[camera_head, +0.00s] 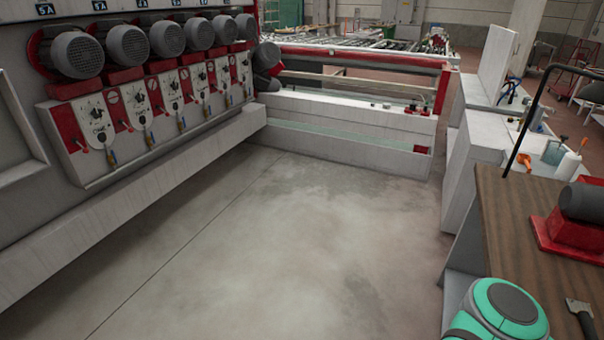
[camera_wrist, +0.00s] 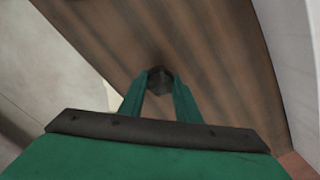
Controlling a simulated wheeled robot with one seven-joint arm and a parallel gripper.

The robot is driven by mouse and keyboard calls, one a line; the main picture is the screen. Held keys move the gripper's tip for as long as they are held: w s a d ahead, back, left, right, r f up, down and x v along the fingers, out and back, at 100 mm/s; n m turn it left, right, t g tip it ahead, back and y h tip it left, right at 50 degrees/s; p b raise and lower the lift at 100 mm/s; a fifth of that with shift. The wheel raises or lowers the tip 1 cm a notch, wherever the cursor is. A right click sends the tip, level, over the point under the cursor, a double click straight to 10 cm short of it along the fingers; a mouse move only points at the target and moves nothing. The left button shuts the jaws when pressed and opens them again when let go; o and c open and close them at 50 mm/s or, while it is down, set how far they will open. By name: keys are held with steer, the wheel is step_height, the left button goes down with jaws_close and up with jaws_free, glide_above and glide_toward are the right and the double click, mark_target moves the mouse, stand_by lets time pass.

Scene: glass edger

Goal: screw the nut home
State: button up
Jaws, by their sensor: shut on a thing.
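In the wrist view my gripper (camera_wrist: 160,90) has its two green fingers closed on a small dark, roughly six-sided piece, the nut (camera_wrist: 160,77). The nut sits at the fingertips, with a brown wood-grained surface behind it. I cannot tell whether the nut touches that surface or a thread; no bolt or stud can be made out. In the head view neither the nut nor my fingers show; only a teal and grey part of my arm shows at the bottom right.
A brown wooden bench top (camera_head: 510,230) is at the right, bearing a grey motor on a red base (camera_head: 568,238) and a dark-headed tool (camera_head: 579,308). A thin black rod (camera_head: 527,118) arches above it. The edging machine (camera_head: 140,120) lines the left. The floor (camera_head: 270,240) between is clear.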

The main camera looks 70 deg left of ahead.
steer(key=shift+r, duration=2.25)
